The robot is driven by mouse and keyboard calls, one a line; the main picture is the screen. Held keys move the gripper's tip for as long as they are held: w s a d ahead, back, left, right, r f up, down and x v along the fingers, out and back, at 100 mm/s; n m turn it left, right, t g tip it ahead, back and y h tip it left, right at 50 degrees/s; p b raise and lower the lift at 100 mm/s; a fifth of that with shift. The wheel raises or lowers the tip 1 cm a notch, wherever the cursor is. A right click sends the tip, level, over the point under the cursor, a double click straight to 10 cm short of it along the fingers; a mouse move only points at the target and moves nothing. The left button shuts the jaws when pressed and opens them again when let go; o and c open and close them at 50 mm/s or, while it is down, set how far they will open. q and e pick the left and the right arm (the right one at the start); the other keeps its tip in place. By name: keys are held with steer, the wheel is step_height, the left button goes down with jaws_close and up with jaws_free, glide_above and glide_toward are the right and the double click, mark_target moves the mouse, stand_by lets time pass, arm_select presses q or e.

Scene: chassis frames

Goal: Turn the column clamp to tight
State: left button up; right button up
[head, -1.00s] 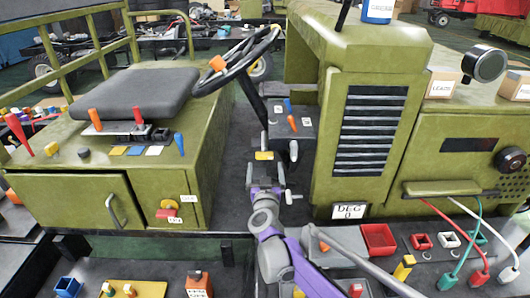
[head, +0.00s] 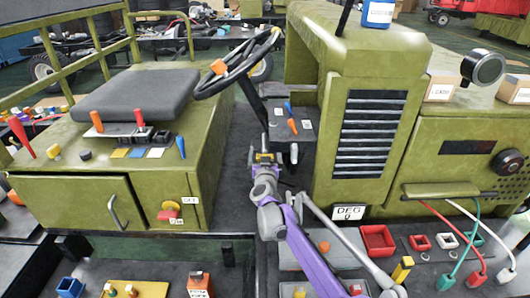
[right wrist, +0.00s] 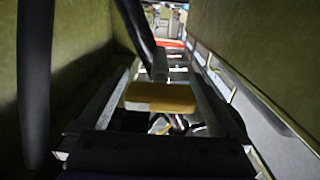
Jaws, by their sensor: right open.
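The steering column (head: 252,100) runs down from the black steering wheel (head: 237,64). The column clamp shows as a small yellow handle (head: 264,158) low on the column, partly hidden by my gripper. In the right wrist view the yellow handle (right wrist: 160,97) lies crosswise in front of the palm, between the two fingers. My right gripper (head: 265,151) is open around the handle; I cannot tell whether the fingers touch it. No tight or loose marking on the clamp can be read. My left gripper is out of view.
A green seat box (head: 70,200) stands left of the column and a green hood with a black grille (head: 370,133) stands right. A small panel with levers (head: 292,122) is close to the clamp. A tray with a red bin (head: 378,240) lies at front right.

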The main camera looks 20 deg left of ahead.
steer(key=shift+c, duration=0.3)
steer(key=c, duration=1.2)
steer(key=shift+m, duration=0.3)
steer(key=m, duration=0.3)
steer(key=shift+m, duration=0.3)
steer(key=m, duration=0.4)
steer(key=shift+d, duration=0.1)
steer(key=m, duration=0.5)
steer(key=shift+f, duration=0.1)
steer(key=m, duration=0.4)
steer(key=shift+f+m+p, duration=0.1)
steer(key=shift+m+p, duration=0.2)
steer(key=shift+p, duration=0.05)
